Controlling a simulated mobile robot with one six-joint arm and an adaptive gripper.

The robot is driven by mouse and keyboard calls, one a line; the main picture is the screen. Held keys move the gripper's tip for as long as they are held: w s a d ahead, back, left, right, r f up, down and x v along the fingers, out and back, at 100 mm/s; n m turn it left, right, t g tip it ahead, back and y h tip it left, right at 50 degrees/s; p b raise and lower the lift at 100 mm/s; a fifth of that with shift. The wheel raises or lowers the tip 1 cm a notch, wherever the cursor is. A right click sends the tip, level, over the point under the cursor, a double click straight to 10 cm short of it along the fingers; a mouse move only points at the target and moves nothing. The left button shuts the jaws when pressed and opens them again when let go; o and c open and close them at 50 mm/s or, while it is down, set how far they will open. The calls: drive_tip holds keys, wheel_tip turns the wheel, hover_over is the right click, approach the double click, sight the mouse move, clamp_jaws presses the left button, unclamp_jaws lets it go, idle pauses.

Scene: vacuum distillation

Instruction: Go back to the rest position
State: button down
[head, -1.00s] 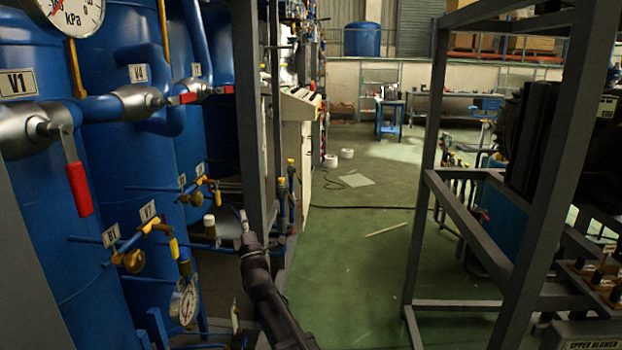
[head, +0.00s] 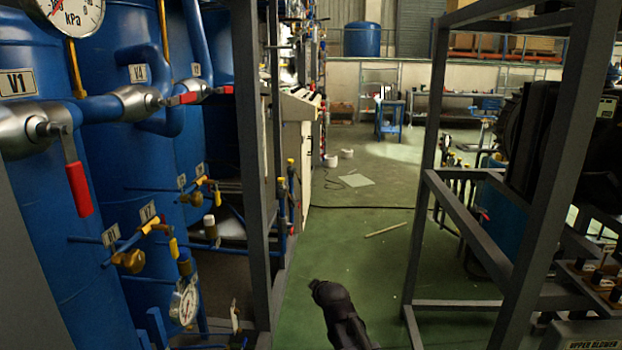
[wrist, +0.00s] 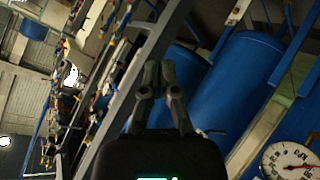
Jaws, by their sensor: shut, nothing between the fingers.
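My gripper (wrist: 157,70) shows in the wrist view with its two dark fingers together and nothing between them. It is in the open air, with blue tanks (wrist: 238,80) and a grey frame post (wrist: 135,75) behind it, and it touches nothing that I can see. In the head view, a dark part of my arm (head: 338,312) reaches up from the bottom edge, in front of the green floor. The fingers cannot be made out in that view.
Blue tanks with red-handled valves (head: 78,188) and a pressure gauge (head: 72,12) stand at the left. A grey upright (head: 256,170) borders them. A grey metal rack (head: 425,170) stands at the right. The green floor (head: 350,235) between them is open.

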drive_tip(key=s+d+f+m+g+h, duration=0.1)
drive_tip(key=s+d+f+m+g, duration=0.5)
drive_tip(key=s, duration=0.5)
drive_tip(key=s+d+f+m+g+h, duration=0.2)
drive_tip(key=s+d+m+g, duration=0.2)
drive_tip(key=s+d, duration=0.5)
drive_tip(key=s+r+g+p, duration=0.1)
drive_tip(key=s+r+p, duration=0.2)
drive_tip(key=r+p, duration=1.6)
drive_tip(key=shift+m+p, duration=0.3)
